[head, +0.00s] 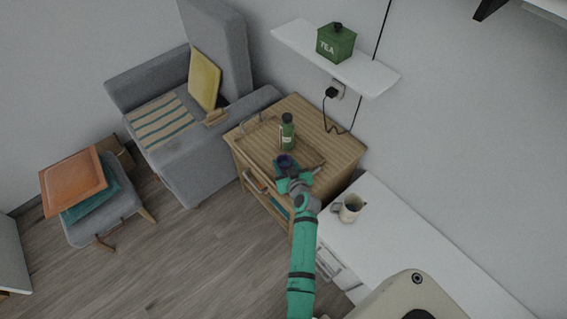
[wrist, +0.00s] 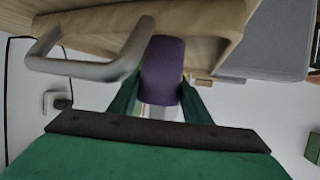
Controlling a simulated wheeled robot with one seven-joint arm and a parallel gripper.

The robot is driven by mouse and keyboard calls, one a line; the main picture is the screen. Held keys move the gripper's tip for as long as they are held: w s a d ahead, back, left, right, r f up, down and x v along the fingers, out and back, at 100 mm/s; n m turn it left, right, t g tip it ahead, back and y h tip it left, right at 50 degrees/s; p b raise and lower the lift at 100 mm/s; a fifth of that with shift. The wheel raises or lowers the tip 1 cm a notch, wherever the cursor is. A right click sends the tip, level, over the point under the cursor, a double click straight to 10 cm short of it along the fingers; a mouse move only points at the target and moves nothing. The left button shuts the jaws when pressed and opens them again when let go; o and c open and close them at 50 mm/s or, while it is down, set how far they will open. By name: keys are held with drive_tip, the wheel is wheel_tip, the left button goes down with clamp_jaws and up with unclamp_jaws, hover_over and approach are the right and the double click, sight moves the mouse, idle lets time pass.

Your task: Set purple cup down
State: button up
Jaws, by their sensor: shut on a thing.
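The purple cup (head: 284,162) is at the end of my outstretched arm, over the front part of the wooden side cabinet's top in the head view. In the wrist view the purple cup (wrist: 163,72) sits between the two green fingers. My gripper (head: 287,172) is shut on it; its fingers also show in the wrist view (wrist: 160,100). A tray with a metal handle (wrist: 85,60) lies beside the cup.
A green bottle (head: 288,132) stands on the cabinet just behind the cup. A beige mug (head: 350,208) stands on the white desk (head: 385,235) to the right. A wall shelf (head: 370,75) with a green tea tin (head: 336,43) hangs above. A grey armchair (head: 190,160) is left.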

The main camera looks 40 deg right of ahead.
drive_tip(key=o, duration=1.1)
drive_tip(key=shift+o, duration=0.7)
drive_tip(key=shift+s+d, duration=0.15)
